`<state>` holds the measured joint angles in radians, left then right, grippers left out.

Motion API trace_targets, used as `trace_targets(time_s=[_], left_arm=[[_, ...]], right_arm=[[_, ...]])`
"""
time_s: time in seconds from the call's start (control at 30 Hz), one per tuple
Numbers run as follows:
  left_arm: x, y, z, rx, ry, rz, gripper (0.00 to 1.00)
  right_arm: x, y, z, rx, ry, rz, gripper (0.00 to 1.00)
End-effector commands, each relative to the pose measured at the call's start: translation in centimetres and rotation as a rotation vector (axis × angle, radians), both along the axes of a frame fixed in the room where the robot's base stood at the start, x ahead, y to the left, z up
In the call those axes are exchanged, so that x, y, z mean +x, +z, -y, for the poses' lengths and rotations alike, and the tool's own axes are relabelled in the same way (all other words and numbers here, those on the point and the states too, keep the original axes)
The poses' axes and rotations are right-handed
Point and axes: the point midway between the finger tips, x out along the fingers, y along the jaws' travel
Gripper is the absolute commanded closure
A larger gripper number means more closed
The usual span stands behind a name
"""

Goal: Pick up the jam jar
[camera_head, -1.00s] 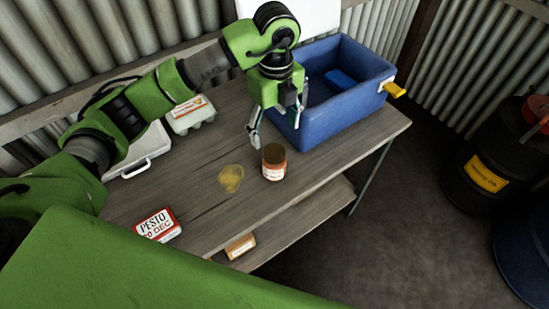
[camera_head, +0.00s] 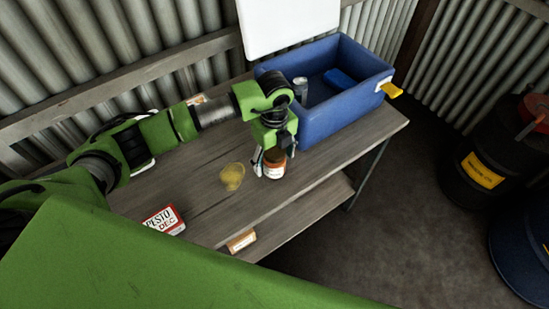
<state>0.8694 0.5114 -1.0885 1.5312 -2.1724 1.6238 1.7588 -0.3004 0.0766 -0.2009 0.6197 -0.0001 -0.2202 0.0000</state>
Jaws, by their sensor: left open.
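The jam jar (camera_head: 274,171), reddish-orange with a white label, stands upright on the wooden table (camera_head: 200,207) near its front edge. My left gripper (camera_head: 271,166) is directly over the jar and pointing down, with its fingers open around the jar's upper part. One finger shows on the jar's left side. The gripper hides the jar's lid, and I cannot tell whether the fingers touch the jar. My right gripper is not in view.
A blue bin (camera_head: 335,122) with a can and a blue item inside stands behind, to the right. A yellowish, see-through cup-like item (camera_head: 232,176) is left of the jar. A small box (camera_head: 241,241) is on the lower shelf. Dark drums (camera_head: 478,165) stand right.

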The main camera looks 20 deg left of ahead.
Motion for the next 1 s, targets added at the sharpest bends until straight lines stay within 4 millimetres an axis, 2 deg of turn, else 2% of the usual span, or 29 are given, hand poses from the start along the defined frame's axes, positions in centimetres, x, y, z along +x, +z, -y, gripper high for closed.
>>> trace_targets(time_s=[0.13,0.17,0.33,0.4,0.77,1.0], left_arm=[[0.0,0.0,0.0,0.0,0.0,0.0,0.33],[0.0,0.0,0.0,0.0,0.0,0.0,0.38],[0.0,0.0,0.0,0.0,0.0,0.0,0.82],[0.1,0.1,0.1,-0.002,0.0,0.002,0.95],[0.2,0.7,0.1,-0.002,0.001,0.005,0.95],[0.0,3.7,0.5,-0.004,-0.004,0.007,0.95]], right_arm=[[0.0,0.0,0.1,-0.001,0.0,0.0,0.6],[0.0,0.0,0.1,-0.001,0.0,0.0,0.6],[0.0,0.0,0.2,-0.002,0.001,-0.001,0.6],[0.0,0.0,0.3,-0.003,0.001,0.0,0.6],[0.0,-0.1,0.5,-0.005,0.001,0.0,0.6],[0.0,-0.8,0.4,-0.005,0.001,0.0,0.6]])
